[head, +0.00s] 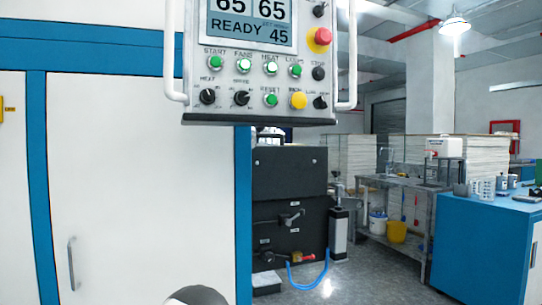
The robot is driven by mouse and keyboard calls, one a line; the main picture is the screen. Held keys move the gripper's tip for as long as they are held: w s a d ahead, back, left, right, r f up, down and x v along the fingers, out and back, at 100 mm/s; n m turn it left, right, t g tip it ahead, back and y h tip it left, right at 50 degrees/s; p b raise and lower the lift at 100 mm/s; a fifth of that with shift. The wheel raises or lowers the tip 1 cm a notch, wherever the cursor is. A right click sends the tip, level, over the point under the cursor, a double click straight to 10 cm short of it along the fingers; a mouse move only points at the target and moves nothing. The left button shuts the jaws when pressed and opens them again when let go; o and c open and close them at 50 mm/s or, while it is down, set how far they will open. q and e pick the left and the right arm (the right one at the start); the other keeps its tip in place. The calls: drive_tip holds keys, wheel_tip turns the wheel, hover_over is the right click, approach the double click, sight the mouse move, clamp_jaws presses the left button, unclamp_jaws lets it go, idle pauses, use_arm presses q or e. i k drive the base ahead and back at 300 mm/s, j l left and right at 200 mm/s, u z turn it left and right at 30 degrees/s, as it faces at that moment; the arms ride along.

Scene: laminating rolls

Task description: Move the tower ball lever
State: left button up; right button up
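A small lever with a red handle (304,257) sits low on the front of a black cabinet (289,190), which stands past the blue-edged white machine. The handle lies roughly level, beside a brass-coloured fitting, with a blue hose (310,281) hanging below it. It looks like the ball lever, but it is small and far off, so I cannot be sure. A dark handle (291,218) is higher on the same cabinet. Neither of my grippers is in view. A grey rounded part at the bottom edge seems to be mine.
A control panel (262,100) with buttons and white side handles hangs close in front, above. The white machine (150,180) fills the left. A metal sink table (400,183) and a blue cabinet (480,240) stand at right. Grey floor (370,285) between is open.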

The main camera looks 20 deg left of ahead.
sight(301, 212)
drive_tip(key=i+l+u, duration=0.2)
drive_tip(key=u, duration=0.15)
drive_tip(key=i+l+u, duration=0.15)
drive_tip(key=l+u, duration=0.2)
drive_tip(key=i+l+u, duration=0.1)
drive_tip(key=l+u, duration=0.2)
